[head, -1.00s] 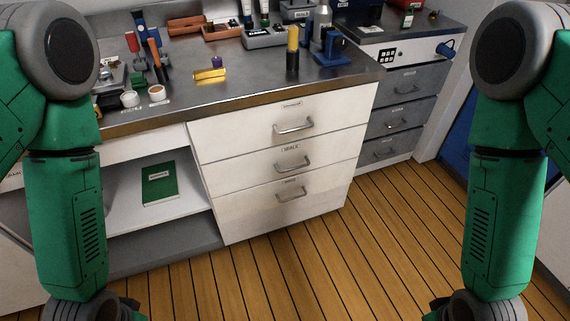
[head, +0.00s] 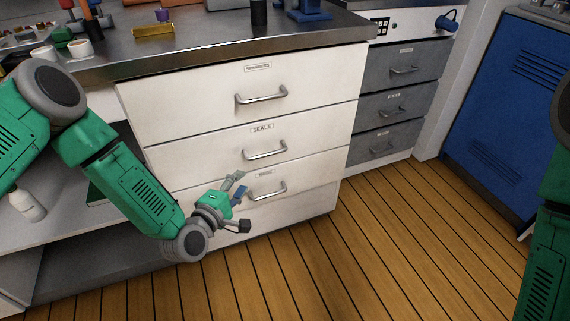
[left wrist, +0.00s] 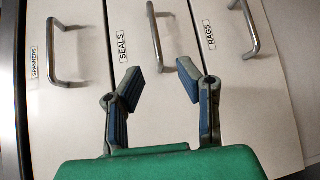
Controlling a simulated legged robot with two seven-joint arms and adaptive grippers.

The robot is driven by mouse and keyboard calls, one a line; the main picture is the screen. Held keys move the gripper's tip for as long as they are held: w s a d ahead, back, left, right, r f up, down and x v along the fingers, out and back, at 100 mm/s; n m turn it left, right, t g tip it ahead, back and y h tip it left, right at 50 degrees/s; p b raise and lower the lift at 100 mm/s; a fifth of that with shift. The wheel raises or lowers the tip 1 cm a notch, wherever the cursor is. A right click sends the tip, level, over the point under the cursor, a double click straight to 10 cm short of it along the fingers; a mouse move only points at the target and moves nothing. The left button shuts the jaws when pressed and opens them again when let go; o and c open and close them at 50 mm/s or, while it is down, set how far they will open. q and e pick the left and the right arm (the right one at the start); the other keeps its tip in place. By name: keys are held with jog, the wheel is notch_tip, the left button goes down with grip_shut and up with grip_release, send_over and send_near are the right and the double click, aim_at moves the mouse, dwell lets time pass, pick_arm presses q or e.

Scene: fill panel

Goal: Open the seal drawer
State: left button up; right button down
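The seals drawer (head: 220,152) is the middle white drawer, labelled SEALS, and it is shut. Its silver bar handle (head: 265,152) also shows in the left wrist view (left wrist: 188,72). My left gripper (head: 240,185) is in front of the lower drawers, below and left of the seals handle. In the left wrist view its two blue-padded fingers (left wrist: 168,85) are spread apart with nothing between them. The seals handle lies beyond the fingertips, apart from them. My right gripper is out of view; part of my right arm shows at the right edge.
The spanners drawer (head: 190,98) is above and the rags drawer (head: 300,185) below, both shut with similar handles. The steel worktop (head: 215,48) overhangs them. Grey drawers (head: 425,65) and a blue cabinet (head: 500,110) stand to the right. The wooden floor (head: 390,240) is clear.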

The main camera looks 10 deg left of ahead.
aim_at(266, 155)
pick_arm(q)
jog(key=b+x, duration=0.1)
jog(key=x, duration=0.3)
jog(key=b+x, duration=0.2)
jog(key=x, duration=0.3)
jog(key=b+x, duration=0.1)
jog(key=x, duration=0.4)
jog(key=shift+w+r, duration=0.1)
jog(key=shift+r, duration=0.2)
jog(key=shift+d, duration=0.1)
jog(key=shift+c, duration=0.5)
grip_shut()
